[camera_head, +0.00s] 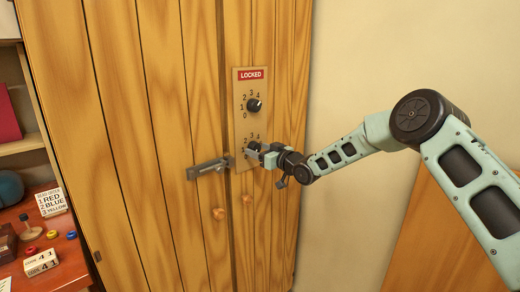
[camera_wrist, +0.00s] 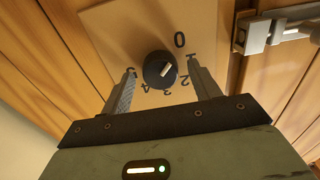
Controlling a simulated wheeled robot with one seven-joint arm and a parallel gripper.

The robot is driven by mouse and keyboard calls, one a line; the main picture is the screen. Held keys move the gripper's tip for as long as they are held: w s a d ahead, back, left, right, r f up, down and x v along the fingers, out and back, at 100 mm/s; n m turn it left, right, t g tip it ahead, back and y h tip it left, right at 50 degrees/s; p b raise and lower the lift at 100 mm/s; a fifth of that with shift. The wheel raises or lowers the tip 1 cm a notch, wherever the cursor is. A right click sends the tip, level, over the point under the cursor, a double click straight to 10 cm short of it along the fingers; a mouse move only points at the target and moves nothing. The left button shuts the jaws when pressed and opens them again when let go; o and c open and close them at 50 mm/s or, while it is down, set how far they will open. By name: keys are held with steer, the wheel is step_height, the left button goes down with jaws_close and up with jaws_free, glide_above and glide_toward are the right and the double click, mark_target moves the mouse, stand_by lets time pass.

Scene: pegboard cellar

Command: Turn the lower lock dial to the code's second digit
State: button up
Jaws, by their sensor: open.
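The lower lock dial (camera_wrist: 160,70) is a dark round knob on a wooden panel, with digits 0 to 5 around it. Its white mark points up-right in the wrist view, between 0 and 1 or at 1; I cannot tell exactly. My gripper (camera_wrist: 163,88) is open, with one finger on each side of the dial and a visible gap to it. In the head view my gripper (camera_head: 258,151) largely covers this dial. The upper dial (camera_head: 253,105) has its white mark on the right side. A small card (camera_head: 42,262) reads CODE 4 1.
A red LOCKED sign (camera_head: 252,75) tops the panel on the wooden door. A metal latch (camera_head: 209,168) sits left of the lower dial and shows close by in the wrist view (camera_wrist: 270,32). A reading-order card (camera_head: 52,201) and coloured buttons are on the desk at left.

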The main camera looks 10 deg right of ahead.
steer(key=c, duration=1)
steer(key=shift+f+m+b, duration=0.1)
steer(key=shift+m+b, duration=0.2)
steer(key=m+b, duration=0.1)
steer(key=m, duration=0.1)
steer(key=shift+m+b, duration=0.3)
steer(key=m+b, duration=0.1)
steer(key=m, duration=0.4)
steer(key=shift+m, duration=0.4)
steer(key=o, duration=1)
